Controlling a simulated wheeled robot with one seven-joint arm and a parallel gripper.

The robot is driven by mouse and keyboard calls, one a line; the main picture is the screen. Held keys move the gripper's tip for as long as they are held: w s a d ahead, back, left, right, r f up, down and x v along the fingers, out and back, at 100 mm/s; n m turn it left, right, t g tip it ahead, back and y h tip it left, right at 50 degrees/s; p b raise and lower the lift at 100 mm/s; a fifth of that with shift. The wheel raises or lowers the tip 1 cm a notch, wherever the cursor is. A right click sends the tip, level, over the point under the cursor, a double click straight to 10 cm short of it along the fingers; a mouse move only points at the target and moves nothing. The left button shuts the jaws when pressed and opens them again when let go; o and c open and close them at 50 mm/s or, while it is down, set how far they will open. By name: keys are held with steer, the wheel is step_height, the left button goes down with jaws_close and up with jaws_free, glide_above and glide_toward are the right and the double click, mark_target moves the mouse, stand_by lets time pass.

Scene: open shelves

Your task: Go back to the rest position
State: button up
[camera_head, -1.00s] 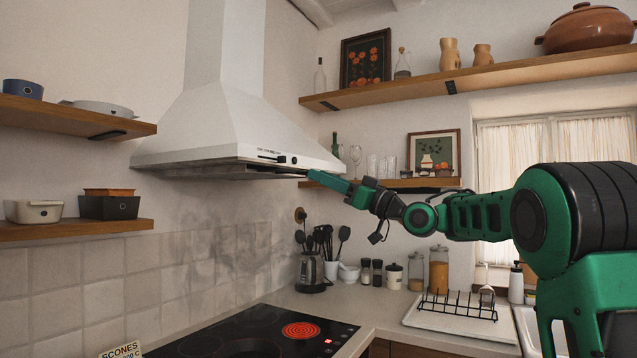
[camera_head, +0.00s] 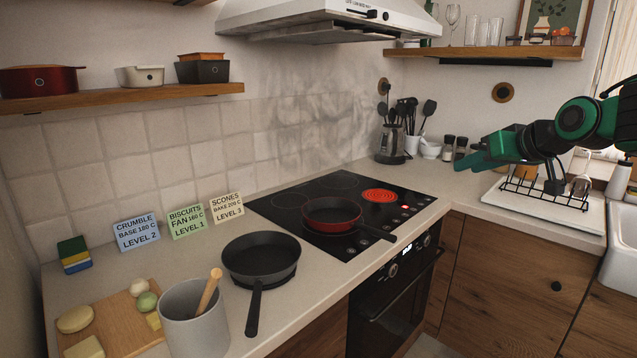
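My gripper (camera_head: 474,160) is green and sits at the right of the head view, with its fingers pointing left. It shows in front of the counter's back right part, below and to the right of the range hood (camera_head: 330,18). It is seen from the side, so the gap between the fingers is hidden. No held object shows at its tips. My arm reaches in from the right edge.
A dish rack (camera_head: 545,195) shows beneath my arm. A cooktop (camera_head: 300,205) has a glowing red zone and a red pan (camera_head: 330,212). A dark pan (camera_head: 260,258) is on the counter. Utensils (camera_head: 405,112) stand left of my gripper. A shelf (camera_head: 490,54) is above.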

steer(key=s+d+f+m+g+h, duration=0.1)
steer(key=s+d+f+m+g, duration=0.1)
steer(key=s+f, duration=0.5)
steer(key=s+d+f+m+g, duration=0.1)
steer(key=s+f+m+g, duration=0.2)
steer(key=s, duration=1.6)
steer(key=s+d+f+m+g+h, duration=0.1)
steer(key=s+f+g, duration=0.5)
steer(key=s+f, duration=0.6)
steer(key=shift+s+d+m+h, duration=0.3)
steer(key=shift+s+d+m, duration=0.2)
steer(key=shift+d+m, duration=0.35)
steer(key=shift+f, duration=0.1)
steer(key=shift+w+f, duration=0.25)
steer(key=shift+w, duration=0.4)
